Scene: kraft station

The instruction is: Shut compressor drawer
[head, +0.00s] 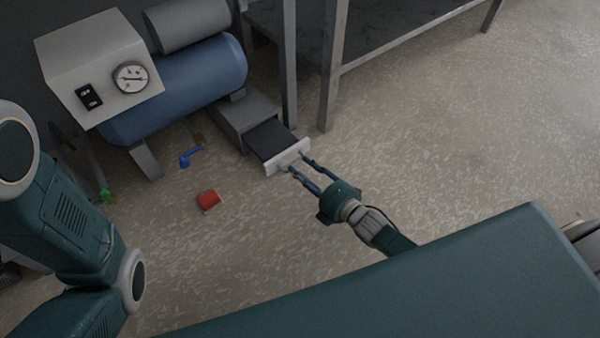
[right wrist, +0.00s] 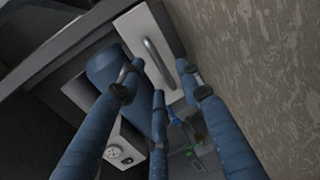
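The compressor (head: 175,85) with its blue tank stands at the upper left in the head view. Its drawer (head: 288,158) sticks out of a grey housing (head: 232,115) low beside the tank, with a white front. The drawer front (right wrist: 135,35) with a curved metal handle (right wrist: 158,62) also shows in the right wrist view. My right gripper (head: 300,167) is at the drawer front, its blue fingers spread apart. In the right wrist view the fingers (right wrist: 160,90) are apart near the handle; contact is unclear. My left arm shows at the left, but its gripper is out of view.
A red block (head: 208,201), a blue piece (head: 189,157) and a green piece (head: 107,195) lie on the floor left of the drawer. Metal legs of a bench (head: 335,65) stand just behind the drawer. The floor at the right is clear.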

